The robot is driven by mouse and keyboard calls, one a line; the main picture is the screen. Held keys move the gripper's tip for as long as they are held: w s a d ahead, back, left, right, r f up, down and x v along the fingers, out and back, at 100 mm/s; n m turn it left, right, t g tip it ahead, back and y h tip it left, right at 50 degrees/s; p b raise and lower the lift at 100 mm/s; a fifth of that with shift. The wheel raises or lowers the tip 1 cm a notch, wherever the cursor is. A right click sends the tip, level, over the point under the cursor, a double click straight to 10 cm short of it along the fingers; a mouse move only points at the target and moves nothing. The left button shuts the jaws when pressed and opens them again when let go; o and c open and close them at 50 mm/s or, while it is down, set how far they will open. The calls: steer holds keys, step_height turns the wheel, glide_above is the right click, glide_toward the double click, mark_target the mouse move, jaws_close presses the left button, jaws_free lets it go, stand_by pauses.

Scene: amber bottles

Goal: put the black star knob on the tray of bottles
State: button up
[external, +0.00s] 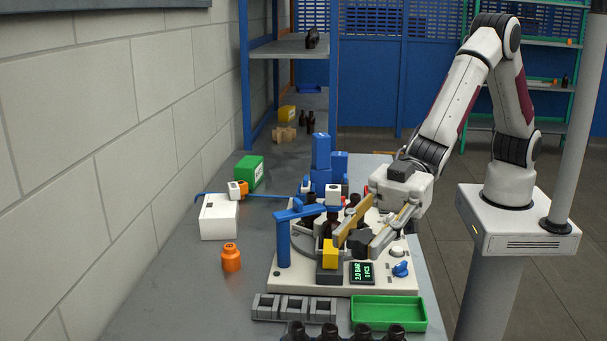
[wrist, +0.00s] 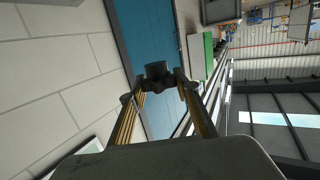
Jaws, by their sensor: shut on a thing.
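My gripper (external: 357,238) is shut on the black star knob (external: 358,243), holding it between its two tan-sided fingers over the front of the white machine. The knob is dark and lobed; it also shows between the fingertips in the wrist view (wrist: 158,74). Several dark bottles (external: 329,333) stand in a row at the bottom edge of the external view, in front of the green tray. Their lower parts are cut off by the frame, so the tray under them is hidden.
The white machine (external: 284,277) has a blue arm, a yellow block (external: 330,254) and a small display near my gripper. An empty green tray (external: 389,314) and a grey slotted holder (external: 294,308) lie in front. An orange bottle (external: 231,258) stands left on the bench.

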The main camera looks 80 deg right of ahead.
steer(key=s+a, duration=0.2)
glide_above(366, 340)
steer(key=shift+f, duration=2.55)
steer(key=shift+f, duration=3.1)
steer(key=shift+f, duration=1.85)
steer(key=shift+f, duration=0.15)
